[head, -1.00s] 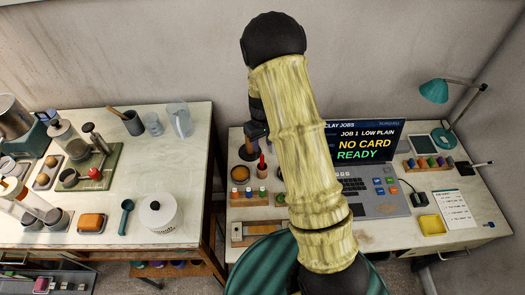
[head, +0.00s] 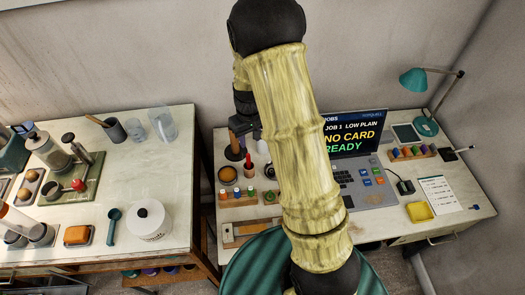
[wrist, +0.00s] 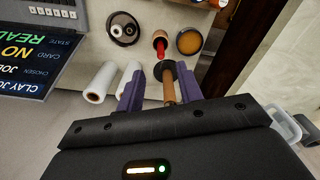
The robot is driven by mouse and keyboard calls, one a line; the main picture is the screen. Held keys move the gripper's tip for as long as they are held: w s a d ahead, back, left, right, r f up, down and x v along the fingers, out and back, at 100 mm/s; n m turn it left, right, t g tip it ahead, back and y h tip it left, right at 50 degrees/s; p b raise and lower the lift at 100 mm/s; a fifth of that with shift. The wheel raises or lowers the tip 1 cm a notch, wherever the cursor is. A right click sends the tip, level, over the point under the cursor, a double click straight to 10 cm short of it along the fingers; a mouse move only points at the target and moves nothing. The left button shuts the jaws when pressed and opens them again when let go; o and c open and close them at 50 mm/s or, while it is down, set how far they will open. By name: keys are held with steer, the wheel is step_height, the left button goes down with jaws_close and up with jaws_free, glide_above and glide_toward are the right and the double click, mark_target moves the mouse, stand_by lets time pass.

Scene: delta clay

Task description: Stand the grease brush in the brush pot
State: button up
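A brown-handled tool with a dark round end (wrist: 168,88) shows between my gripper's purple fingers (wrist: 158,82) in the wrist view. It lies closer to the right finger, with a clear gap to the left one. My gripper is open, over the back left of the right desk. I cannot tell whether this tool is the grease brush. A red-topped item (wrist: 160,45) stands beside it, near an amber round dish (wrist: 189,41). A dark grey pot (head: 116,131) holding a wooden handle stands on the left table; I cannot tell whether it is the brush pot.
Two white rolls (wrist: 99,83) lie close to my left finger. The laptop (head: 365,185) stands on the right desk. Clear cups (head: 161,124) and a white lidded pot (head: 149,220) stand on the left table. A gap separates the tables.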

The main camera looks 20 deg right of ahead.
steer(key=s+r+m+t, duration=0.2)
steer(key=s+r, duration=0.9)
steer(key=s, duration=0.5)
steer(key=shift+s, duration=0.2)
steer(key=shift+a+r, duration=0.1)
stand_by(0.5)
